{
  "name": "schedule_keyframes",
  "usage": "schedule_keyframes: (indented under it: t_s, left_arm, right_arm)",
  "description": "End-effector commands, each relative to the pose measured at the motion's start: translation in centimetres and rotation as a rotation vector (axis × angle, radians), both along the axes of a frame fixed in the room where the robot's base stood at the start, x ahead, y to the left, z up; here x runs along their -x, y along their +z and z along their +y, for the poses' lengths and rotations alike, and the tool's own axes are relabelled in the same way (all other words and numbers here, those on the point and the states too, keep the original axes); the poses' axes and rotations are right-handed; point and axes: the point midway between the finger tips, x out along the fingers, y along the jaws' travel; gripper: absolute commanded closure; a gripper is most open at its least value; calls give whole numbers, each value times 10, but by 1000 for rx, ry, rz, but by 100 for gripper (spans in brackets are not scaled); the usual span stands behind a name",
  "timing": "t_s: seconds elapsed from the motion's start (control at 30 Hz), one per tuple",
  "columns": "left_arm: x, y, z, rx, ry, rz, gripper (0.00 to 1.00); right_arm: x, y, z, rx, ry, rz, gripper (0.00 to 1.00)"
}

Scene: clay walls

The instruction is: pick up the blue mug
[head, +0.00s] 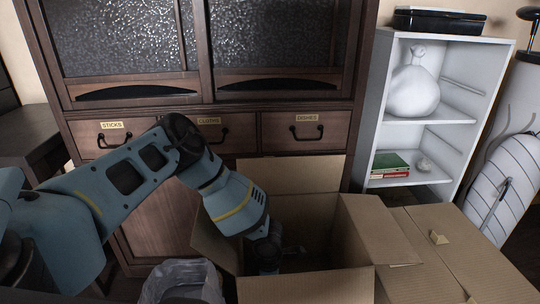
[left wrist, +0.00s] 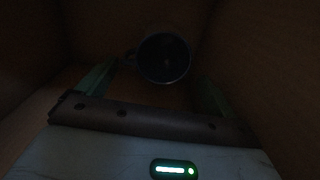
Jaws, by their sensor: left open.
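A mug (left wrist: 163,58) shows in the left wrist view, mouth toward the camera, with its handle on the left side. The light is so dim that its colour cannot be told. I cannot make it out in the head view. My left gripper (head: 280,254) reaches down into an open cardboard box (head: 308,290). In the left wrist view its two fingers stand apart, one to the left of the mug and one to the right. The mug appears beyond or between the fingertips; I cannot tell whether they touch it. My right gripper is not in view.
The box's walls and raised flaps surround my left gripper closely. A closed cardboard box (head: 455,245) stands to the right. A wooden cabinet (head: 270,133) is behind, a white shelf (head: 455,135) at the back right. A lined waste bin (head: 183,282) stands left of the open box.

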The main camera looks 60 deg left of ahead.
Motion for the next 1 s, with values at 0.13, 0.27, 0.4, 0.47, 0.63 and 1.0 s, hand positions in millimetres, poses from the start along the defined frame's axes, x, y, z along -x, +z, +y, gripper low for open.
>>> schedule_keyframes:
  t_s: [0.13, 0.27, 0.4, 0.47, 0.63, 1.0]
  left_arm:
    - [0, -5, -1, -1, 0, 2, 7]
    - [1, -21, -4, -1, -3, 3, 7]
    - [0, -42, -5, -1, -1, 0, 7]
    - [0, -47, -5, -2, -1, 0, 7]
    - [0, -52, -5, -1, 1, -2, 7]
    - [1, -51, -5, -1, 1, -2, 34]
  right_arm:
    - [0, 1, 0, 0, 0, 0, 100]
    - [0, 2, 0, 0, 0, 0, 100]
    - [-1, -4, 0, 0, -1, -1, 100]
    - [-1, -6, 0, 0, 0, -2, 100]
    - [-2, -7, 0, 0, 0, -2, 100]
    - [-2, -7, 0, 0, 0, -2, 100]
